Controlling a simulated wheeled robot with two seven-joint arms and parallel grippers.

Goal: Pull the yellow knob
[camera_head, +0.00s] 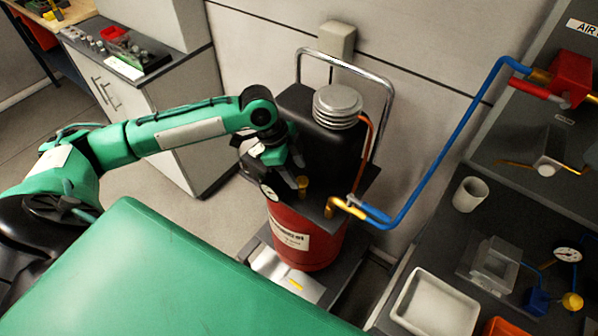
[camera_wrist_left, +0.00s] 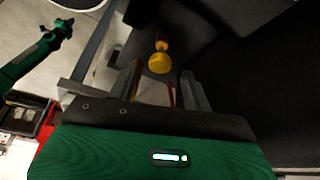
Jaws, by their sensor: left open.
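The small yellow knob (camera_head: 303,184) sits on a dark plate at the front of the red and black compressor tank (camera_head: 308,240). In the left wrist view the knob (camera_wrist_left: 159,62) is just beyond my fingertips, roughly centred between them. My left gripper (camera_head: 292,178) is close beside the knob, open and empty. Its two fingers also show in the left wrist view (camera_wrist_left: 162,85), with a gap between them. I cannot tell if a finger touches the knob. A green arm, likely my right one, shows at the left of that view; its jaws are too small to read.
A brass fitting with a blue handle (camera_head: 372,213) and a blue pipe (camera_head: 440,165) stand right of the knob. A chrome handle (camera_head: 345,62) arches over the tank. The right bench holds a white tray (camera_head: 408,318), a cup (camera_head: 469,194) and another yellow knob (camera_head: 572,301).

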